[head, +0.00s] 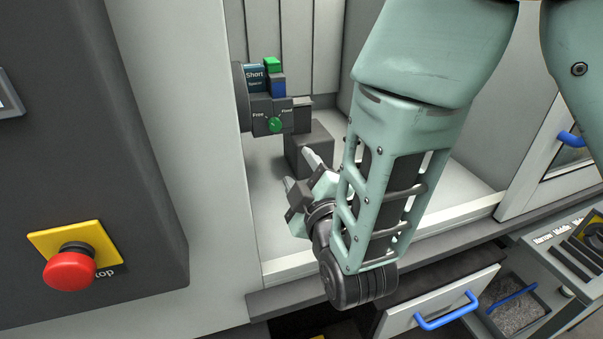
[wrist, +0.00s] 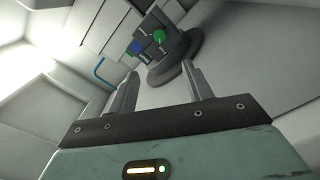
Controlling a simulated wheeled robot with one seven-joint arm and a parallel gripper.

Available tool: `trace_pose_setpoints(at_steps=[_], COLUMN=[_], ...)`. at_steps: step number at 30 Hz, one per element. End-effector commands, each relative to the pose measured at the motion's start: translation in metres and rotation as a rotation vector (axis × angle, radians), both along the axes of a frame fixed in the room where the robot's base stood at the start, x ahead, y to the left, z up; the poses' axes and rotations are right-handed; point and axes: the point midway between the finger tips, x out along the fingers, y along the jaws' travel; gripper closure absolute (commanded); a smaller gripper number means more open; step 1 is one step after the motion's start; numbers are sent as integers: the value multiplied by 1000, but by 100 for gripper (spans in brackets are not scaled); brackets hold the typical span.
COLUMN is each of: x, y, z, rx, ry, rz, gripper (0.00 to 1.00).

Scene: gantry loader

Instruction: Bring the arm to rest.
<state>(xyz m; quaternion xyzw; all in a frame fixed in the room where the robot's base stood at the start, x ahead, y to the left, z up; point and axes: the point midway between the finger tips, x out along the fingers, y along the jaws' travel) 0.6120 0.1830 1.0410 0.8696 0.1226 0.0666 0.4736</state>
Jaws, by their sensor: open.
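My gripper (head: 297,168) is inside the open machine bay, in front of the dark block on its floor. Its two fingers stand apart with nothing between them; the wrist view also shows the empty gap (wrist: 160,74). My arm comes down from the upper right across the bay opening, bent at the wrist near the bay's front sill. The dark fixture (head: 263,104) on the bay's left wall is beyond the fingers.
A green block (head: 272,64) and a blue block (head: 278,87) are at the fixture, by a "Short" label. The dark pedestal block (head: 308,143) is close to the fingers. A drawer with a blue handle (head: 447,312) stands below the sill. A red stop button (head: 70,271) is at left.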

Motion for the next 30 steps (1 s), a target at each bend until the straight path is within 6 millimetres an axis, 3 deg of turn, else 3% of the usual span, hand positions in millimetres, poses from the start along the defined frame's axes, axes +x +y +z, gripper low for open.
trace_pose_setpoints(at_steps=[7, 14, 18, 23, 30], x=[1, -16, -46, -90, -164], y=[1, 8, 8, -6, -57], z=[-3, -20, -26, -27, -20], rx=[40, 208, 277, 291, 208], ry=[79, 492, 772, 1064, 1418], rz=[12, 68, 79, 41, -151], gripper=[50, 50, 50, 50, 50])
